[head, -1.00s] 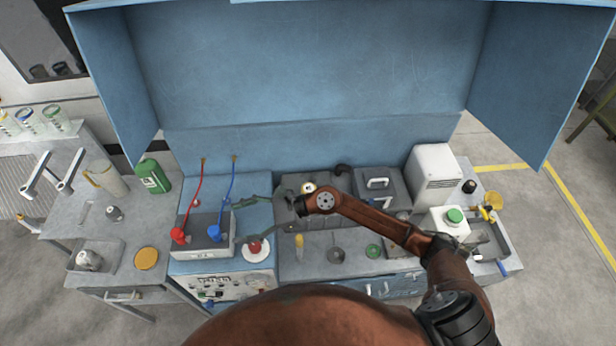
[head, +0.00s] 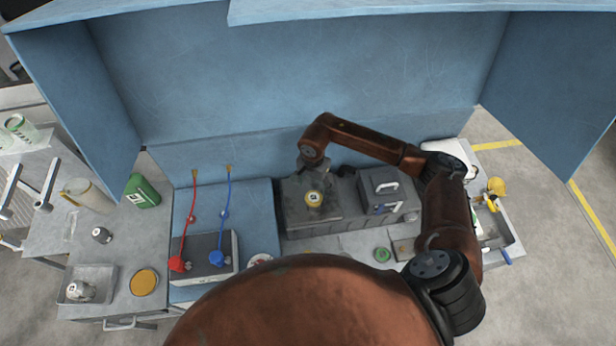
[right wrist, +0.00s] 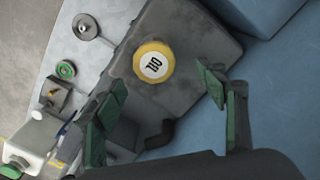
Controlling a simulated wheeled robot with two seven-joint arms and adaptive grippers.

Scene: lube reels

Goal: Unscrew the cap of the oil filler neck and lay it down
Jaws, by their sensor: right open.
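The oil filler cap (head: 314,197) is a yellow disc with a white, black-lettered centre, on top of a dark grey block (head: 295,222). In the right wrist view the cap (right wrist: 153,63) lies ahead of the fingers, seen from above; the neck beneath it is hidden. My right gripper (head: 309,167) is just behind the cap in the head view, apart from it. In the right wrist view the gripper (right wrist: 158,108) is open and empty, its green-padded fingers spread wide. My left gripper is not in view.
A grey box with a handle (head: 380,190) stands right of the block. A unit with red and blue clamps (head: 205,272) is at left. A green disc (head: 382,254) lies on the bench in front. A blue back panel (head: 300,90) rises behind.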

